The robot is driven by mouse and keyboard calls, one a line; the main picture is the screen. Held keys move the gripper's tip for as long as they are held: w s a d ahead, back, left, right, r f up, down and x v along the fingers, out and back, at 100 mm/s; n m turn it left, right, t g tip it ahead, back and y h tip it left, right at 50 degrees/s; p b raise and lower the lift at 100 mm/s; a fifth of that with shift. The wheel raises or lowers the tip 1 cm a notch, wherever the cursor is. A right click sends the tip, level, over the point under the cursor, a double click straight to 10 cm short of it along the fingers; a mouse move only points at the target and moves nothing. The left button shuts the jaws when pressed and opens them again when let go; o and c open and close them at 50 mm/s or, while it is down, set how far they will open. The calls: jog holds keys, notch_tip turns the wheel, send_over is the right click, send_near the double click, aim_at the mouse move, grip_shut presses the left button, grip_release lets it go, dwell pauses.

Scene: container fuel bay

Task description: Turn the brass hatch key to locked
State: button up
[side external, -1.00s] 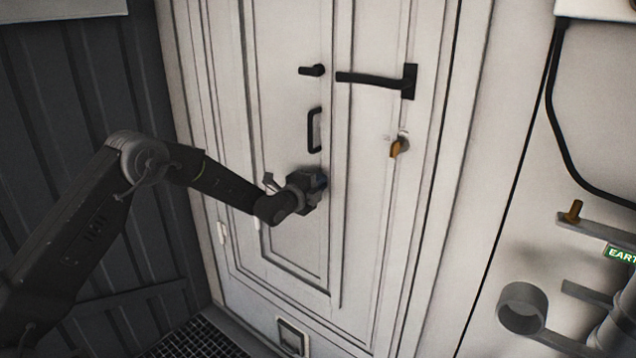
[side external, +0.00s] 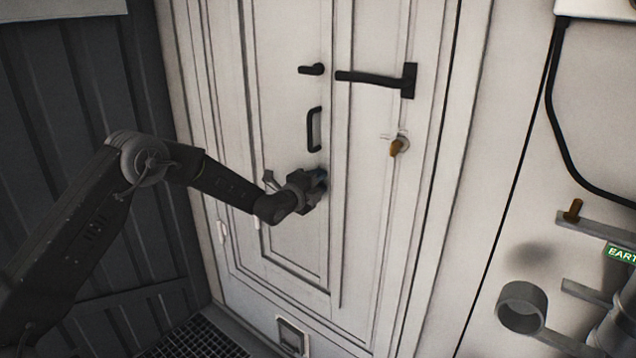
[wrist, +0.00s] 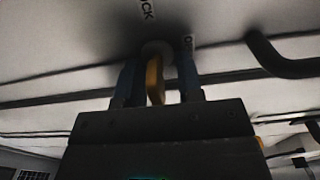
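The brass hatch key (side external: 397,148) sits on a round pale lock plate on the right-hand hatch panel, below a black lever. My gripper (side external: 322,183) is left of the key and lower in the side view, with a clear gap in that picture. In the wrist view the brass key (wrist: 155,85) shows between the two blue fingers of my gripper (wrist: 158,68), with space on both sides. The fingers are open; I see no contact. A label ending in "CK" (wrist: 148,9) and a partly hidden label beginning with "O" (wrist: 188,43) are near the plate.
Black lever (side external: 375,79), short black handle (side external: 312,70) and pull handle (side external: 314,130) stick out of the hatch above. A pipe ring (side external: 521,307) and bracket stand at the lower right.

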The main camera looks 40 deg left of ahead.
jog(key=s, duration=1.3)
jog(key=shift+s, duration=0.4)
jog(key=s+d+r+n+g, duration=0.3)
jog(key=s+r+n+g, duration=0.3)
jog(key=s+r+n, duration=0.5)
jog(key=s+d+n+g, duration=0.3)
jog(key=s+n+g, duration=0.3)
jog(key=s, duration=1.7)
jog(key=shift+f+n, duration=0.4)
jog(key=shift+n, duration=0.2)
